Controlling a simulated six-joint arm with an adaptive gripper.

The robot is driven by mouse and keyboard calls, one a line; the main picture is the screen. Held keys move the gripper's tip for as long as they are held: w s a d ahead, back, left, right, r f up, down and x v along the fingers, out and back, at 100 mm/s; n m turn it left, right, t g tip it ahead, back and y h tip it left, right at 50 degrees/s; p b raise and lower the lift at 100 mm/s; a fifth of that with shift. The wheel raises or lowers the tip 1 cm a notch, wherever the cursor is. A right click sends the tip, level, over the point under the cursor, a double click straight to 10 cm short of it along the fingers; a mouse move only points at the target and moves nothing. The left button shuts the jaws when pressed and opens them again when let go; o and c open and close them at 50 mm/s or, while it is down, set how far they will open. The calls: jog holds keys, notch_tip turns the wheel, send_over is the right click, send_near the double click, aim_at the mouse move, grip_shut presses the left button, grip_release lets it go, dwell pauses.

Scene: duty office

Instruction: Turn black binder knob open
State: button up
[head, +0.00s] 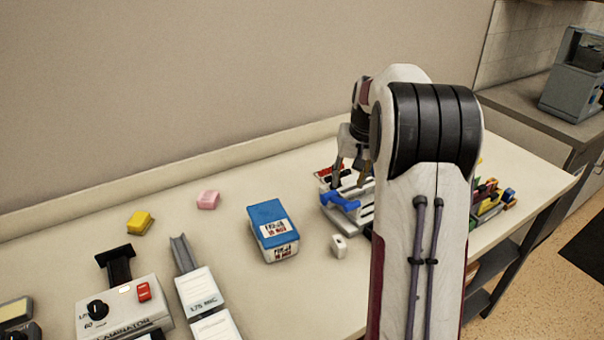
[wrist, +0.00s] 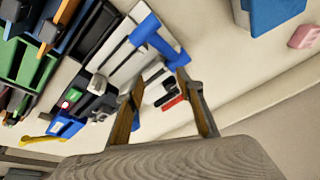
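A white and grey device with a blue handle, which looks like the binder (head: 362,214), stands on the table beside my arm. In the wrist view the binder (wrist: 128,62) lies partly beyond my fingertips, with its blue bar at the upper right. A small dark and grey part that may be its black knob (wrist: 98,84) shows at its left end; I cannot tell for sure. My gripper (head: 348,183) hangs above the back part of the binder. In the wrist view my gripper (wrist: 160,79) has its fingers apart with nothing held. My arm hides part of the binder in the head view.
A laminator (head: 125,308) with its own black knob stands front left. A blue box (head: 270,230), a small white block (head: 339,246), a pink block (head: 208,199) and a yellow block (head: 140,222) lie on the table. Coloured organisers (head: 492,205) stand right of my arm.

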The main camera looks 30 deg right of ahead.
jog(key=s+a+r, duration=0.3)
jog(key=a+r, duration=0.3)
jog(key=a, duration=0.3)
jog(key=s+a+r+t+h, duration=0.1)
jog(key=s+a+r, duration=0.2)
jog(key=a+r, duration=0.2)
jog(key=shift+a+r+n, duration=0.35)
jog(key=shift+a+n, duration=0.05)
jog(key=shift+a, duration=1.45)
jog(key=shift+s, duration=0.1)
